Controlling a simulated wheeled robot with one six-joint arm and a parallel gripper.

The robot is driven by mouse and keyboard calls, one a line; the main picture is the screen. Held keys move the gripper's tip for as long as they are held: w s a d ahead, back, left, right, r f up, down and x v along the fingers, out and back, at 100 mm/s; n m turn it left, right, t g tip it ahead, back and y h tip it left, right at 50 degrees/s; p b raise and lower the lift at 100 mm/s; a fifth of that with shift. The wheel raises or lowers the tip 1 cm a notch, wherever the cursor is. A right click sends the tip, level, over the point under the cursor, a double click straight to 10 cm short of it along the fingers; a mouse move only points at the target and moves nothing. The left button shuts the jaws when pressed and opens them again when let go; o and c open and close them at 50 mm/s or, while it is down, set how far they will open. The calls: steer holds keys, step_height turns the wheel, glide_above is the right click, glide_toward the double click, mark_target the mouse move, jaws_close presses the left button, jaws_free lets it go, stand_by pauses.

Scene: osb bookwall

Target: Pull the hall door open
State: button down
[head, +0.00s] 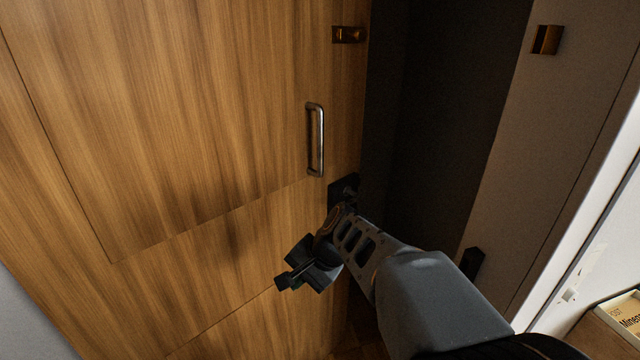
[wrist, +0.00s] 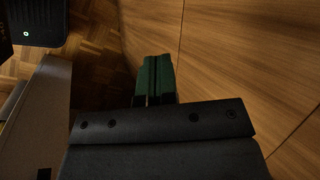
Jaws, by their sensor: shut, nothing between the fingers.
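The hall door (head: 190,130) is a wood-grain panel filling the left and middle of the head view. It stands partly open, with a dark gap between its right edge and the pale frame (head: 540,150). A vertical metal bar handle (head: 316,140) is on the door near that edge. My gripper (head: 284,283) is below the handle and apart from it, in front of the door's lower part. In the wrist view its green fingers (wrist: 154,79) are together and empty, beside the wood panel (wrist: 235,60). Whether the gripper touches the door, I cannot tell.
A brass fitting (head: 348,35) is on the door's edge and another (head: 546,40) is on the frame. A box or book with lettering (head: 622,312) is at the lower right. Parquet floor (wrist: 100,45) shows in the wrist view.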

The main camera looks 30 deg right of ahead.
steer(key=w+d+r+m+t+y+b, duration=0.1)
steer(key=w+d+r+m+t+y, duration=0.1)
steer(key=w+d+m+t, duration=0.4)
steer(key=m+t+h+b, duration=0.15)
steer(key=m+t, duration=0.55)
steer(key=m, duration=0.8)
glide_toward(325, 177)
steer(key=shift+h, duration=0.35)
steer(key=p+x, duration=0.2)
steer(key=x, duration=0.3)
steer(key=shift+w+a+r, duration=0.1)
steer(key=shift+w+a, duration=0.15)
steer(key=shift+w, duration=0.05)
steer(key=shift+x, duration=0.9)
